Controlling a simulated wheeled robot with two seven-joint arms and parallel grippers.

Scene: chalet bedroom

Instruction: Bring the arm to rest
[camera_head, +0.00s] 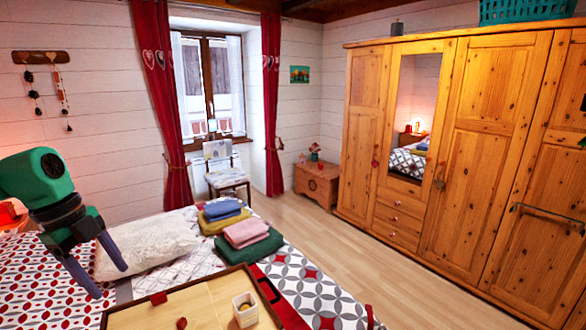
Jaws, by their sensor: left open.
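My left arm (40,180), green and dark, comes in from the left edge of the head view, above the bed. My left gripper (111,281) points down and to the right, with its two fingers spread apart and nothing seen between them. In the picture it lies just left of the white pillow (150,246) and up and left of the wooden tray (150,316). I cannot tell its exact height above the bed. My right gripper is not in view.
A small pale cup (245,309) and a small red item (181,323) are on the tray. Folded cloths (247,253) are stacked on the bed behind it. A wooden wardrobe (497,120) stands at the right. The floor (400,290) between bed and wardrobe is clear.

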